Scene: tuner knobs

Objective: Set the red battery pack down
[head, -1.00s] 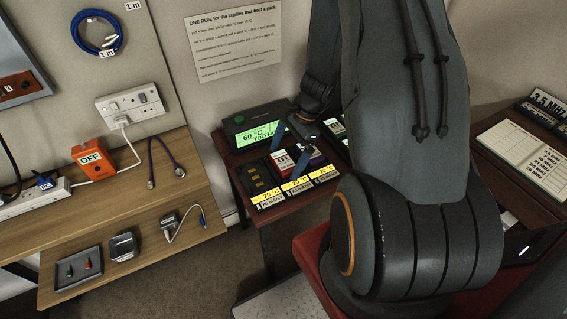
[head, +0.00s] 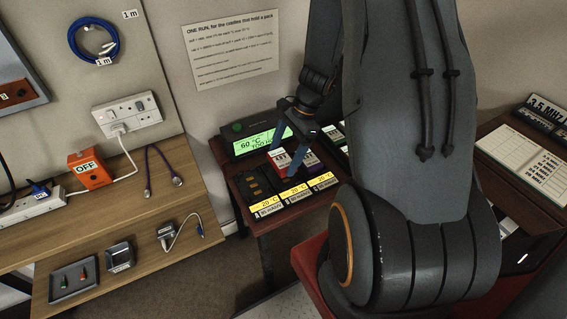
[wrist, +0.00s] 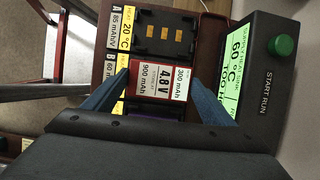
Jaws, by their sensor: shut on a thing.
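The red battery pack (head: 279,158) with a white label reading 4.8 V is between the blue fingers of my gripper (head: 282,163). In the wrist view the fingertips (wrist: 158,80) close on opposite ends of the red pack (wrist: 152,92). The pack is in line with the middle cradle's place, beside the empty cradle A (wrist: 166,38) with its gold contacts. It looks level. I cannot tell whether it is clear of the cradle or resting in it, since its underside is hidden.
A purple pack (head: 313,162) sits just right of the red one. The charger's green display (head: 263,141) stands close behind, with a green start button (wrist: 283,45). Yellow temperature labels (head: 296,194) line the front edge. A wooden bench (head: 130,205) is at left.

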